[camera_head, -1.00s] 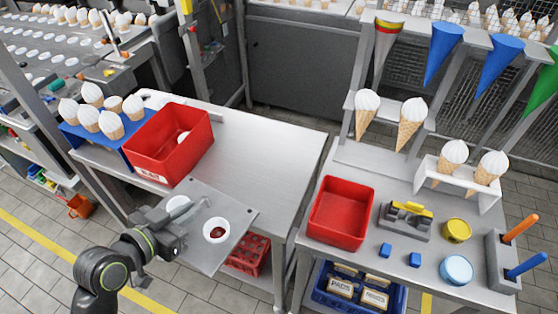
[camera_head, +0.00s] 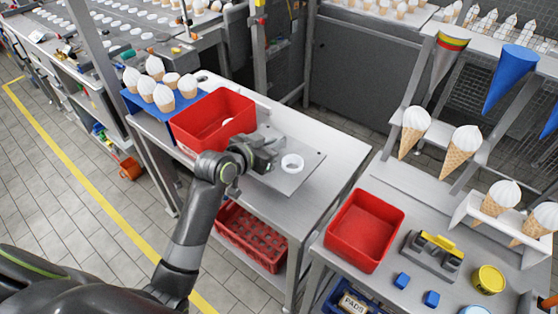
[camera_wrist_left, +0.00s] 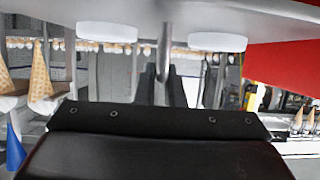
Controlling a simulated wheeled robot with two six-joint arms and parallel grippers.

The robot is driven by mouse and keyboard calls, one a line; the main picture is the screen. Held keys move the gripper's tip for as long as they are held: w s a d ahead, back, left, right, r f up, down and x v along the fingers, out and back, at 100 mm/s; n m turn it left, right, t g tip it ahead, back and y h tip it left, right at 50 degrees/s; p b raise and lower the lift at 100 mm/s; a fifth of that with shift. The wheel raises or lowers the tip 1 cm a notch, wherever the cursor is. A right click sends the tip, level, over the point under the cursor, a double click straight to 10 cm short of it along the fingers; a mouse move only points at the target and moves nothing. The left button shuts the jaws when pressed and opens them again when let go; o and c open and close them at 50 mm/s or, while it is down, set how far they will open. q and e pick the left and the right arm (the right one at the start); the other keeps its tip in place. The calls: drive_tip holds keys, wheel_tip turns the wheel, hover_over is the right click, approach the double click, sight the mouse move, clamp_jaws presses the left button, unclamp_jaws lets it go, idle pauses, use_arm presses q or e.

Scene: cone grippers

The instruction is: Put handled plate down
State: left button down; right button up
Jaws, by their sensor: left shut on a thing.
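The handled plate (camera_head: 289,183) is a flat grey metal sheet over the steel table, beside the red bin. My left gripper (camera_head: 268,157) is shut on the plate's handle at its left side. One white round dish (camera_head: 292,163) shows on the plate; my gripper hides part of the plate's left side. In the left wrist view, which looks upside down, the handle (camera_wrist_left: 166,45) stands between the fingers (camera_wrist_left: 163,88), with white dishes (camera_wrist_left: 109,36) on both sides. I cannot tell whether the plate touches the tabletop. My right gripper is not in view.
The red bin (camera_head: 240,103) stands close behind the plate, with a blue rack of cones (camera_head: 140,106) left of it. Bare steel tabletop (camera_head: 335,180) lies right of the plate. A second table holds another red bin (camera_head: 365,226). A red crate (camera_head: 250,238) sits below.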

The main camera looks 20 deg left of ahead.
use_arm(q)
drive_tip(key=shift+f, duration=2.95)
drive_tip(key=shift+f, duration=0.1)
drive_tip(key=c, duration=1.5)
unclamp_jaws()
drive_tip(key=shift+s+f, duration=0.1)
drive_tip(key=shift+f, duration=0.05)
drive_tip(key=b+v, duration=0.1)
drive_tip(key=v, duration=1.1)
